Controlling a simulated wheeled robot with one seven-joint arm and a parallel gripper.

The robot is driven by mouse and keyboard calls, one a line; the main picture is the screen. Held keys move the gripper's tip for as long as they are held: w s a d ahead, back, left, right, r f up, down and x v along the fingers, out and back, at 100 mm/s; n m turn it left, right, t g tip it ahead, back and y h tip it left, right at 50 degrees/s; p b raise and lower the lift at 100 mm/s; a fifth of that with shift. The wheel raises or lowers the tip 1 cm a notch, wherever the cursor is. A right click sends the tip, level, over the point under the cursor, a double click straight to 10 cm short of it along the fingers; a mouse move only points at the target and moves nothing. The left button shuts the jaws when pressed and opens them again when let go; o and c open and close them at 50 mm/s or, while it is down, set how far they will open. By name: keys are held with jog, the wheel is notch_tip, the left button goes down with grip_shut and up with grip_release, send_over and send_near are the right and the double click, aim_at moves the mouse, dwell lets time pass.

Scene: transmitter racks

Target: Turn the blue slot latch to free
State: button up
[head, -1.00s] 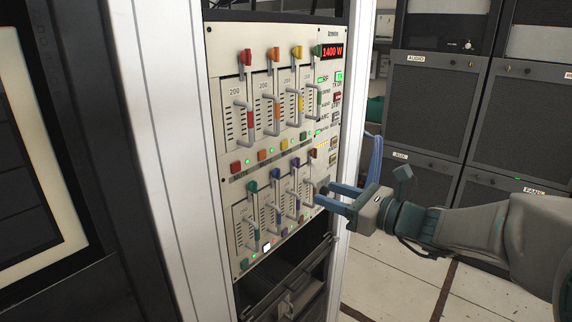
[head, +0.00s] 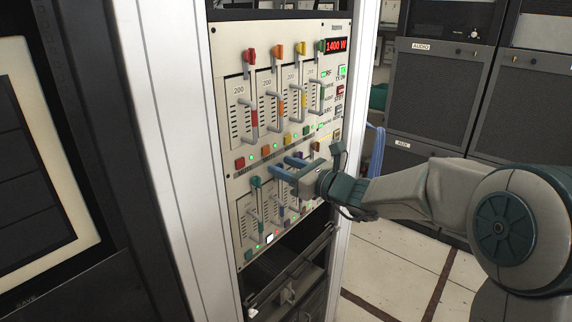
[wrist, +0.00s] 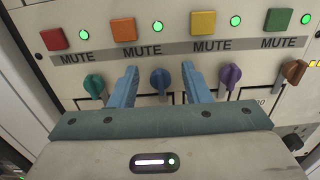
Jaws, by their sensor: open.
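The blue slot latch (wrist: 160,80) sits on the panel's lower row, below the orange MUTE button, with its tab hanging roughly straight down. My gripper (wrist: 159,70) is open, with one blue finger on each side of the latch and a visible gap on both sides. In the head view my gripper (head: 279,166) is at the top of the lower slots and its fingers cover the blue latch. I cannot tell whether the fingertips touch the panel. The teal latch (wrist: 94,86) is to the left and the purple latch (wrist: 231,76) to the right.
A brown latch (wrist: 295,71) is further right. Red, orange (wrist: 124,31), yellow and green MUTE buttons with lit green lamps run just above. Upper slots carry handles and coloured latches (head: 250,56). A white rack post (head: 347,110) stands right of the panel.

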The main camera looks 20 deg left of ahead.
grip_shut()
jog(key=shift+f+b, duration=0.15)
jog(key=shift+b, duration=0.3)
jog(key=n+b, duration=0.6)
jog(key=b, duration=0.3)
jog(key=n+b, duration=0.6)
jog(key=b, duration=0.4)
jog(key=f+n+b, duration=0.1)
jog(key=n+b, duration=0.4)
jog(key=b, duration=0.4)
jog(key=shift+s+a+n+b, duration=0.25)
jog(key=shift+s+n+b, duration=0.05)
jog(key=shift+s+n, duration=0.1)
jog(key=shift+r, duration=0.1)
